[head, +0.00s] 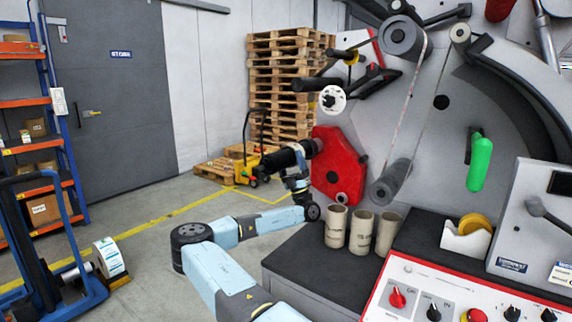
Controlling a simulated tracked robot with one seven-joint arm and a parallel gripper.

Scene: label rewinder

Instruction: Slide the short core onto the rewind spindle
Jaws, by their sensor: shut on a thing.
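My gripper (300,165) is at the end of my light blue arm, small and partly hidden, close to the red plate on the machine. A thick black cylinder (278,161), which looks like the rewind spindle, sticks out to the left in front of the red plate (334,160). My gripper is shut at its right-hand part, by the plate. The short core in its jaws is too small and hidden to make out, and I cannot tell whether it is around the spindle or beside it.
Three beige cores (335,227) stand upright on the dark bench (312,255). A white holder (466,243) with yellow rolls and a red-edged control panel (440,300) are at the right. Rollers (391,182) and arms project from the machine.

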